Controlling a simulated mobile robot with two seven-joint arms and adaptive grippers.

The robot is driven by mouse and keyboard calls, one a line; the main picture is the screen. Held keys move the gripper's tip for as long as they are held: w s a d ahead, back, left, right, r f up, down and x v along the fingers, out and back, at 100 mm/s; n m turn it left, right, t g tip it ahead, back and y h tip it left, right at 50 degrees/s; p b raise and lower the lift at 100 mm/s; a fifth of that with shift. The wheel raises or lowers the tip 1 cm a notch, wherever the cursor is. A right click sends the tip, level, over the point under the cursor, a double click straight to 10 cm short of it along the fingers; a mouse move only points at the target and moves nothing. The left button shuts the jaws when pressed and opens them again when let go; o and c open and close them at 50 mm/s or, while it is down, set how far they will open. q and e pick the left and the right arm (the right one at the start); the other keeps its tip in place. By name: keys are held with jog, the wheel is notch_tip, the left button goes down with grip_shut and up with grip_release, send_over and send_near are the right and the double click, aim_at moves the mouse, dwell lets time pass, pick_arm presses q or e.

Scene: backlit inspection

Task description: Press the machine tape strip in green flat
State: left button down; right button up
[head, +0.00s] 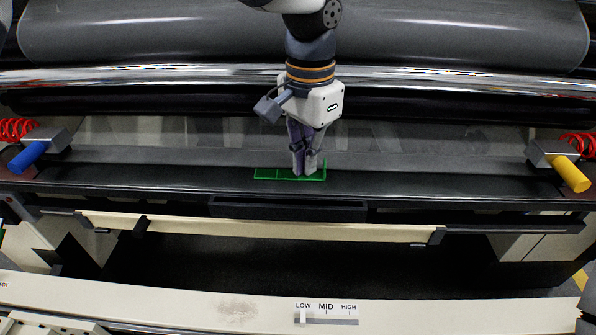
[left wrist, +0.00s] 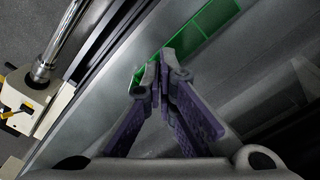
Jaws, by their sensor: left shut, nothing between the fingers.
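The green tape strip (head: 274,174) lies along the dark ledge of the machine, with thin dividing lines across it. My left gripper (head: 304,173) points down at the strip's right part, its fingers shut and empty. The fingertips appear at or just above the strip; I cannot tell whether they touch it. In the left wrist view the green tape strip (left wrist: 208,24) runs diagonally behind the shut left gripper (left wrist: 163,62), which hides part of it. My right gripper does not show in the head view.
A blue-handled tool (head: 28,157) with a red coil sits at the left end of the ledge, a yellow-handled one (head: 570,173) at the right end. A chrome roller (head: 150,73) spans behind. A slider panel (head: 326,316) marked LOW, MID, HIGH is at the front.

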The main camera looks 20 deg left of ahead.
pick_arm(q)
jog(key=shift+f, duration=0.45)
dwell(0.4)
